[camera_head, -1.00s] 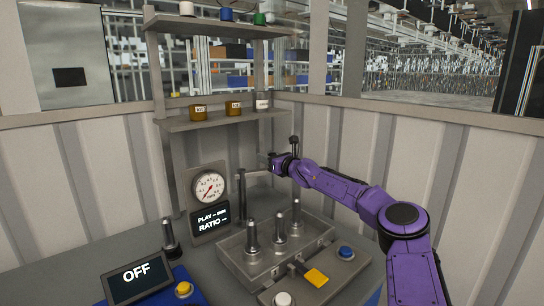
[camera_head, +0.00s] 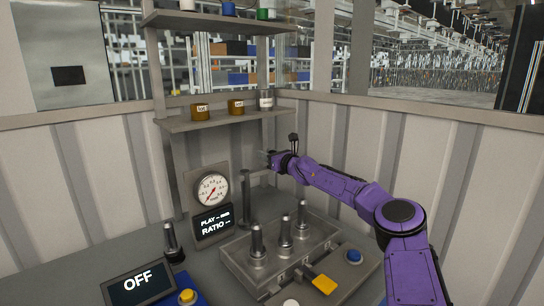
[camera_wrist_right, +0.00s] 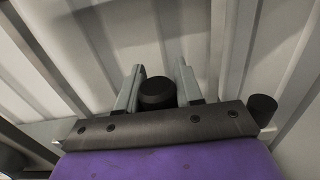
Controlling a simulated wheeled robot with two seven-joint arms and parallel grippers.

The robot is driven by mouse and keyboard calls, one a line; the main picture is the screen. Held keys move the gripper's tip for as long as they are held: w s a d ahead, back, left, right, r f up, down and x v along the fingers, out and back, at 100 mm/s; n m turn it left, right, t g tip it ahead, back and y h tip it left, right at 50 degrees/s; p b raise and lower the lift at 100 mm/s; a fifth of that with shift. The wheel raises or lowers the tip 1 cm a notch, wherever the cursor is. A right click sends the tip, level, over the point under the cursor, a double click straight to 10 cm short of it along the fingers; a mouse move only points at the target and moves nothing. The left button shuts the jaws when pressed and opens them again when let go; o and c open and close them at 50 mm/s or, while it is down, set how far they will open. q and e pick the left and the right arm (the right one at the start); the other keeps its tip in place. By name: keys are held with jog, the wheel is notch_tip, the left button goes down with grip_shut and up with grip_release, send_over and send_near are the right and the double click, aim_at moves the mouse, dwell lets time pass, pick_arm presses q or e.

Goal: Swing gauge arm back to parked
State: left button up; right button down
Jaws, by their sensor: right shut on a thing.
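The gauge arm (camera_head: 258,173) is a short grey bar. It reaches right from the top of a dark upright post (camera_head: 245,200) beside the round dial. My right gripper (camera_head: 268,158) is at the bar's right end, above the back of the fixture. It is shut on a black cylindrical knob (camera_wrist_right: 157,93), which sits between the two grey fingers in the right wrist view. The knob appears to belong to the gauge arm, but the join is hidden. My left gripper is not in view.
A fixture (camera_head: 235,262) with several upright metal pins stands in front of the post. Nearby are a round gauge (camera_head: 211,190) with a "PLAY / RATIO" display (camera_head: 213,222), an "OFF" screen (camera_head: 138,283), a blue button (camera_head: 353,256) and a yellow tab (camera_head: 324,284). Shelves (camera_head: 225,121) rise behind.

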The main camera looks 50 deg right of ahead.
jog(key=shift+w+a+f+y, duration=0.25)
jog(key=shift+a+y, duration=0.15)
jog(key=shift+a, duration=0.15)
jog(key=c, duration=1.1)
grip_release()
jog(key=shift+o, duration=1.4)
jog(key=shift+w+a, duration=0.1)
jog(key=shift+a, duration=0.15)
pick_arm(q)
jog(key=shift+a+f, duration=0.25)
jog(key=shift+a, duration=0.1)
pick_arm(e)
jog(key=shift+r, duration=0.1)
jog(key=shift+d, duration=0.15)
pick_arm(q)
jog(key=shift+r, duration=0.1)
pick_arm(e)
jog(key=shift+s, duration=0.2)
